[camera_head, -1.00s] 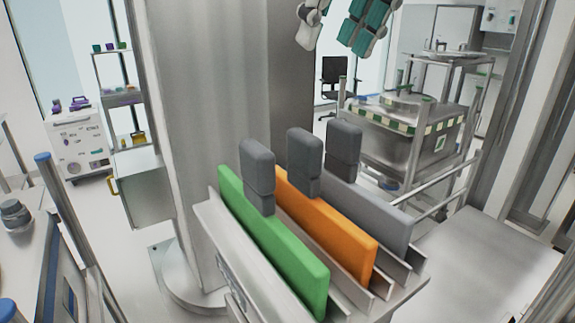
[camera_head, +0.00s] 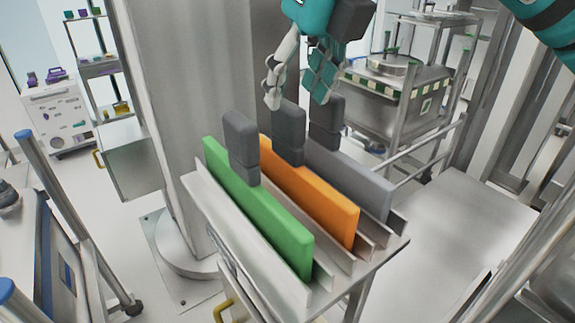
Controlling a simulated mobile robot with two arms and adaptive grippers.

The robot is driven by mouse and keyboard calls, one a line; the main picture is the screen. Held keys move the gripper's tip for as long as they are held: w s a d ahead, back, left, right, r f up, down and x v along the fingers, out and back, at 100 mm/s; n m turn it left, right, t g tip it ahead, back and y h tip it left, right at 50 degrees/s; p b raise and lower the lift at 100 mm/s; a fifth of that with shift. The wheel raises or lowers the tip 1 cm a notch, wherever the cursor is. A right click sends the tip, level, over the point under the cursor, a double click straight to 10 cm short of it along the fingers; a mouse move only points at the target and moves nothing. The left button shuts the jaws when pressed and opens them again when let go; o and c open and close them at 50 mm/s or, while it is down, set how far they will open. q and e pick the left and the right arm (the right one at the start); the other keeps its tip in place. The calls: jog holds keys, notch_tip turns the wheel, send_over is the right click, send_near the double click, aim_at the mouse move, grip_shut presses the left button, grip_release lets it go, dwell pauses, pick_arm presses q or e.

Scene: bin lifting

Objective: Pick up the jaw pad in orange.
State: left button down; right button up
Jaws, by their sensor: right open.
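The orange jaw pad (camera_head: 318,205) stands upright in the middle slot of a metal rack (camera_head: 218,208). My left gripper is not in view.
A thick metal column (camera_head: 195,110) stands behind the rack on the left. A wheeled steel cart (camera_head: 400,95) is behind on the right. A flat metal surface (camera_head: 450,235) lies right of the rack. A blue-capped post (camera_head: 70,215) stands at left.

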aim_at(289, 104)
jog(key=p+x, duration=0.1)
jog(key=x, duration=0.2)
jog(key=shift+a+f+p, duration=0.2)
jog(key=shift+f+p, duration=0.15)
jog(key=shift+w+a+f, duration=0.1)
jog(key=shift+w+f, duration=0.05)
jog(key=shift+f, duration=0.25)
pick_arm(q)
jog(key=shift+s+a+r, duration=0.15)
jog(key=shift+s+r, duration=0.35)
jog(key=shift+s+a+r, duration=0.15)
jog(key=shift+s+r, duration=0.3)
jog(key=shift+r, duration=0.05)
pick_arm(e)
jog(key=shift+c, duration=0.3)
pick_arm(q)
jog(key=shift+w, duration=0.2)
pick_arm(e)
grip_shut()
jog(key=shift+r, duration=0.1)
